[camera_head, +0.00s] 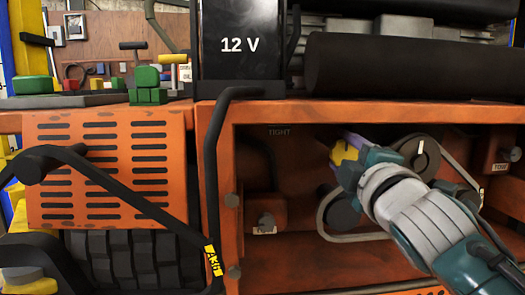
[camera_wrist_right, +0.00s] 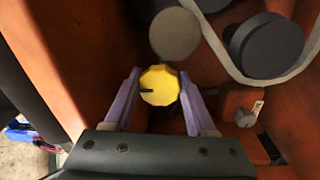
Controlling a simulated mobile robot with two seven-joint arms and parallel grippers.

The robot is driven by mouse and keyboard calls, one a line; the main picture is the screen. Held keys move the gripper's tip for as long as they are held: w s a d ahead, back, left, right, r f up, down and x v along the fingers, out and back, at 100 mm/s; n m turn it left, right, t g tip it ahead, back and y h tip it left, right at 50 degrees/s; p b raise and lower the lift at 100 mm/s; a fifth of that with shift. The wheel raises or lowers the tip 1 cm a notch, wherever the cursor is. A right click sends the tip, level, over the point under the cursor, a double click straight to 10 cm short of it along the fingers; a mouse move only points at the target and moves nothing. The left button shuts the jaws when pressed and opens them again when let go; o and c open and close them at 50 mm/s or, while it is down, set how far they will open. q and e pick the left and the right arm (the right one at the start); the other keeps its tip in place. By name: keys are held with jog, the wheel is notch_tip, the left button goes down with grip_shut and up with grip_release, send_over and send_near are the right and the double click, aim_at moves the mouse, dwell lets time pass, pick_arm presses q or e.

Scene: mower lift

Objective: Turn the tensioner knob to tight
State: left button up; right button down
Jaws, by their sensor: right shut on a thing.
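The tensioner knob (camera_wrist_right: 163,88) is yellow and faceted, with a dark pointer mark that points left in the right wrist view. In the head view only part of the yellow knob (camera_head: 343,153) shows, at the end of my right gripper. My right gripper (camera_head: 350,148) reaches into the orange mower bay from the lower right. Its purple fingers are shut on the knob, one on each side. A faint TIGHT label (camera_head: 279,132) is on the upper edge of the bay, left of the knob. My left gripper is not in view.
A belt (camera_head: 322,222) runs around dark pulleys (camera_head: 419,155) behind and beside my right gripper. A small knob on a block (camera_head: 267,222) is at the left of the bay.

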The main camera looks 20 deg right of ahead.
jog(key=shift+c, duration=1.1)
grip_release()
jog(key=v, duration=1)
jog(key=shift+p, duration=0.4)
